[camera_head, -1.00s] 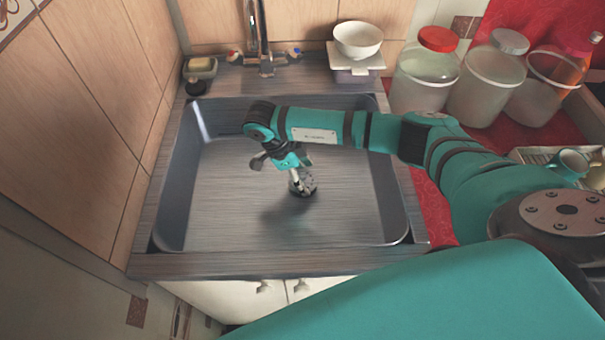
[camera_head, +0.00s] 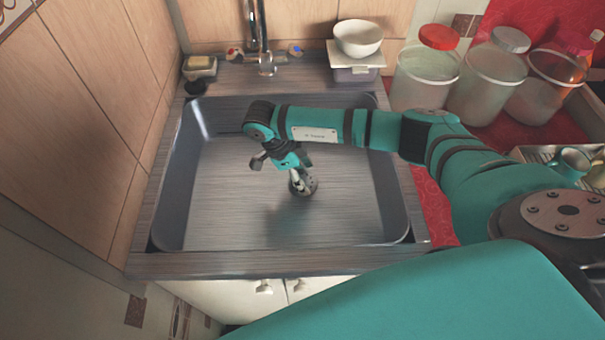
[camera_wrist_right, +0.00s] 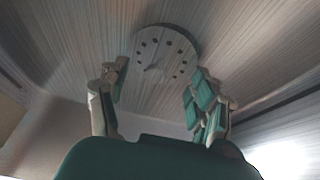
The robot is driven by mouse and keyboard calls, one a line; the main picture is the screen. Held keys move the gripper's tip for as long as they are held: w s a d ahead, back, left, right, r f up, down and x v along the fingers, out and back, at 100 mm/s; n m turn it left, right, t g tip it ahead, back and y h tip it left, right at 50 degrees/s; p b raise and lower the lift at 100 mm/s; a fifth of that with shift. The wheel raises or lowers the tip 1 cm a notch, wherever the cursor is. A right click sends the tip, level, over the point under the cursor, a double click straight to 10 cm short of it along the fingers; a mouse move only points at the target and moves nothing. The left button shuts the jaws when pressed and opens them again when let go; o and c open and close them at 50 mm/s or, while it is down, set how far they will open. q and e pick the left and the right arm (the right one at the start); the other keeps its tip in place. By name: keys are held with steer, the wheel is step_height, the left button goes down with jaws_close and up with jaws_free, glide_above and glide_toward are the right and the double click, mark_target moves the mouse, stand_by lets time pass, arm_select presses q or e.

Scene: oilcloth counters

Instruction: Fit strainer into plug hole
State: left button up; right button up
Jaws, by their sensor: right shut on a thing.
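The strainer (camera_head: 306,187) is a small round grey disc in the middle of the sink (camera_head: 230,215). In the right wrist view the strainer (camera_wrist_right: 165,48) shows a ring of dark holes and a small central knob. My left gripper is out of view.
A tap (camera_head: 262,45) stands behind the sink, with a soap dish (camera_head: 201,67) at its left. A white bowl (camera_head: 358,38) sits on a stack at the back. Several jars, including a red-lidded one (camera_head: 425,78), stand right of the sink. The sink floor around the gripper is clear.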

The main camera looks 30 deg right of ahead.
steer(key=shift+f, duration=0.15)
steer(key=c, duration=0.6)
steer(key=shift+o, duration=0.2)
steer(key=shift+s, duration=0.1)
steer(key=shift+f, duration=0.1)
steer(key=shift+d+f+b, duration=0.1)
steer(key=shift+f+b, duration=0.05)
steer(key=shift+b, duration=0.2)
steer(key=shift+f, duration=0.1)
jaws_close()
